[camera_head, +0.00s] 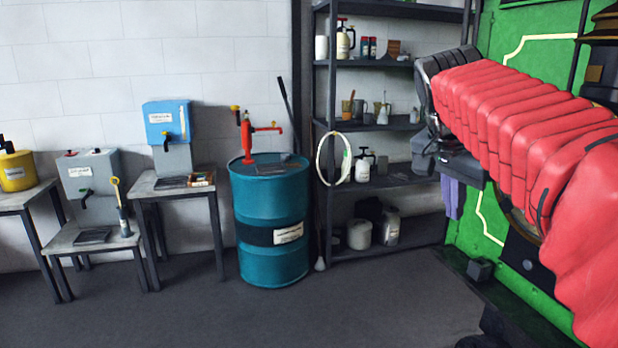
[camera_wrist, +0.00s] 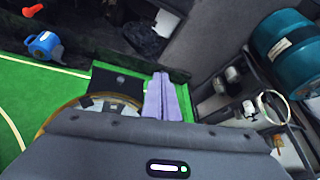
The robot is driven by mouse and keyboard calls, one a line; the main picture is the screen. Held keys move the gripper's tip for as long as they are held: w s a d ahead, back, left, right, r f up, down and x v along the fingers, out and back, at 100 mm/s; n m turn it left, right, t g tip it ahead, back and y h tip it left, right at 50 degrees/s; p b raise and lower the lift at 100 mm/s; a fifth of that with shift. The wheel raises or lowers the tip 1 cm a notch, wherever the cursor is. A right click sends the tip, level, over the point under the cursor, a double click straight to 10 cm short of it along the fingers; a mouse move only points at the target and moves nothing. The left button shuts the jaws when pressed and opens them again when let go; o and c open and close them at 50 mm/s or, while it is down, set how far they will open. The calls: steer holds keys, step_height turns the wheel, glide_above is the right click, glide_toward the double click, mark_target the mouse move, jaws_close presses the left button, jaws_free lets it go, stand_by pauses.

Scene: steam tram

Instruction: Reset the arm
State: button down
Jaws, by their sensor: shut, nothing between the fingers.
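My gripper (camera_head: 454,214) hangs from the end of my red-sleeved arm, at the right of the head view. Its lavender fingers point down, shut and empty, in front of the shelf and beside the green tram side (camera_head: 555,55). In the wrist view the fingers of my gripper (camera_wrist: 160,77) are together, with nothing between them. My arm reaches in from the right edge of the head view and hides part of the tram.
A teal drum (camera_head: 270,217) with a red pump stands left of the dark shelf (camera_head: 385,183), which holds jugs and cans. Small tables (camera_head: 150,186) with dispensers line the wall at left. A blue can (camera_wrist: 44,44) shows in the wrist view. The middle floor is clear.

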steer(key=s+a+f+n+y, duration=0.1)
steer(key=s+a+f+n, duration=0.2)
steer(key=s+f, duration=0.4)
steer(key=s+a+f+n+t+y, duration=0.1)
steer(key=s+a+f+n, duration=0.3)
steer(key=s+f, duration=0.3)
steer(key=s+a+f+n+y, duration=0.2)
steer(key=s+a+f+n, duration=0.1)
steer(key=s+f, duration=0.5)
steer(key=shift+a+f+n, duration=0.3)
steer(key=shift+f+n, duration=0.05)
steer(key=shift+n, duration=0.35)
steer(key=shift+s, duration=0.1)
